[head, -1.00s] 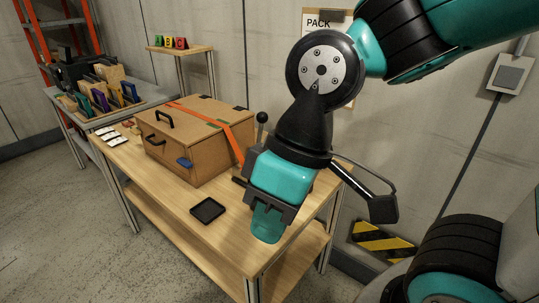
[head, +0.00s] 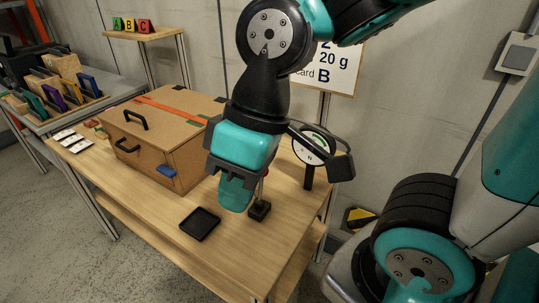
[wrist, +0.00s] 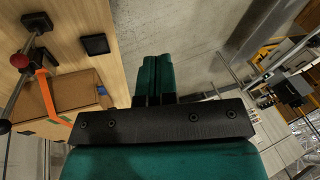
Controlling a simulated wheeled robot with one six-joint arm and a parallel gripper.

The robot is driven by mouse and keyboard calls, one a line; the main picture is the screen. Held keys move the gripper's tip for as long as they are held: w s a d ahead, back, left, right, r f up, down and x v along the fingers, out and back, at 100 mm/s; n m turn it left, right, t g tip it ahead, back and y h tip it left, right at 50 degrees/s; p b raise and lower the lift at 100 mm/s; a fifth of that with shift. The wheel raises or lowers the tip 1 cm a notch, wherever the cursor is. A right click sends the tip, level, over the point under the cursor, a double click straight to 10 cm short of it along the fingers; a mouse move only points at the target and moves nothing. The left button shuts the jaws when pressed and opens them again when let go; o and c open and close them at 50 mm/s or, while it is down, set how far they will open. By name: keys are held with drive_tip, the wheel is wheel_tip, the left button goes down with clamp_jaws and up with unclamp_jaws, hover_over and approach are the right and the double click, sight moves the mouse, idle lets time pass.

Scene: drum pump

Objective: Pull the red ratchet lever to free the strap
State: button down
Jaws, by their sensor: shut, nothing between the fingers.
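The brown box (head: 165,140) stands on the wooden table with an orange strap (head: 172,110) over its lid. The strap also shows in the wrist view (wrist: 45,97). The red knob of the lever (wrist: 20,60) is at the left of the wrist view, by a rod and a black base (wrist: 38,22). In the head view the lever is mostly hidden behind my gripper; its black base (head: 260,210) shows on the table. My gripper (head: 236,195) points down in front of it, shut and empty. Its fingers (wrist: 153,80) are together, apart from the lever.
A black tray (head: 200,223) lies near the table's front edge. A round dial on a post (head: 311,150) stands at the right, close behind my wrist. White cards (head: 70,140) lie at the table's left. A rack of coloured panels (head: 60,90) stands farther left.

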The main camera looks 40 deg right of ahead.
drive_tip(key=w+d+f+m+p, duration=0.1)
drive_tip(key=w+d, duration=0.5)
drive_tip(key=w, duration=0.2)
drive_tip(key=w+d+f+m+p, duration=0.1)
drive_tip(key=w+d+m+p, duration=0.1)
drive_tip(key=w+d, duration=0.45)
drive_tip(key=w+d+f, duration=0.3)
drive_tip(key=d, duration=0.3)
drive_tip(key=w+d+f+m, duration=0.1)
drive_tip(key=w+d+f, duration=0.2)
drive_tip(key=d, duration=0.3)
drive_tip(key=shift+w+d+f+m+h+p, duration=0.3)
drive_tip(key=shift+w+f+h+p, duration=0.1)
drive_tip(key=shift+p, duration=0.05)
drive_tip(key=p+x, duration=0.1)
drive_tip(key=x, duration=0.9)
drive_tip(key=shift+s+p, duration=0.15)
drive_tip(key=shift+p, duration=0.15)
drive_tip(key=shift+a, duration=0.15)
